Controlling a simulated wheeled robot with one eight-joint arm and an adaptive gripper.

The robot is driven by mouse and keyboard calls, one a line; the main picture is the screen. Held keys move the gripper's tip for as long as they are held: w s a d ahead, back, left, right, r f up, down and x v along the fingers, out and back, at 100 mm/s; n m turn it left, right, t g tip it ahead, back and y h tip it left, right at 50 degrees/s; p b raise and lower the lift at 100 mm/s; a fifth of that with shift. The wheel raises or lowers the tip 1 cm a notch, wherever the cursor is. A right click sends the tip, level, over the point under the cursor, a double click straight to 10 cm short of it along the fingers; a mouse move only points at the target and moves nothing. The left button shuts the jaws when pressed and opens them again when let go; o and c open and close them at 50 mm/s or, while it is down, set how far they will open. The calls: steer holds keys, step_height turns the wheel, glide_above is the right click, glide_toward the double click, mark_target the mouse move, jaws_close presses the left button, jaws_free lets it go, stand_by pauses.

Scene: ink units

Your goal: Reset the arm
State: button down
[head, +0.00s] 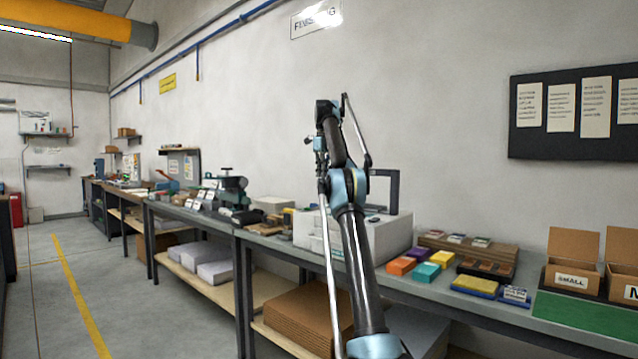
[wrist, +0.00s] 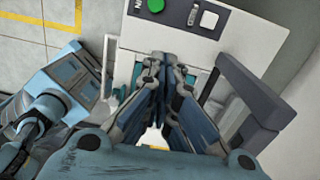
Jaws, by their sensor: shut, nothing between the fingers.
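My arm (head: 357,255) rises in front of the bench in the head view, bent at a blue joint, with its far end high before the wall. In the wrist view my gripper (wrist: 162,57) is shut, its dark fingers together and nothing held. Its fingers point at a white machine (wrist: 232,38) with a green button (wrist: 156,5) and a grey upright frame (wrist: 240,95). In the head view this machine (head: 392,237) stands on the bench behind my arm, partly hidden by it.
The bench (head: 410,290) carries coloured ink blocks (head: 413,264), a green mat (head: 585,316) and a cardboard box marked SMALL (head: 572,279) at the right. Green machinery (head: 226,190) stands farther left. A dark notice board (head: 560,118) hangs on the wall. The floor (head: 50,285) at left is clear.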

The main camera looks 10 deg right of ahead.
steer(key=s+r+n, duration=0.3)
steer(key=s+n, duration=0.4)
steer(key=s, duration=0.5)
steer(key=s+f+n+t, duration=0.1)
steer(key=s+f+n, duration=0.3)
steer(key=s, duration=0.5)
steer(key=s+f+n, duration=0.4)
steer(key=s, duration=0.6)
steer(key=s+f+n, duration=0.6)
steer(key=s+f, duration=1)
steer(key=f, duration=0.2)
steer(key=s+f+n+t, duration=0.1)
steer(key=s+f+n, duration=0.5)
steer(key=s+f, duration=1)
step_height(320, 180, down, 3)
steer(key=shift+s+f+n, duration=0.15)
steer(key=shift+s+n, duration=0.05)
steer(key=shift+n, duration=0.2)
steer(key=shift+w+f, duration=0.2)
steer(key=shift+w, duration=0.25)
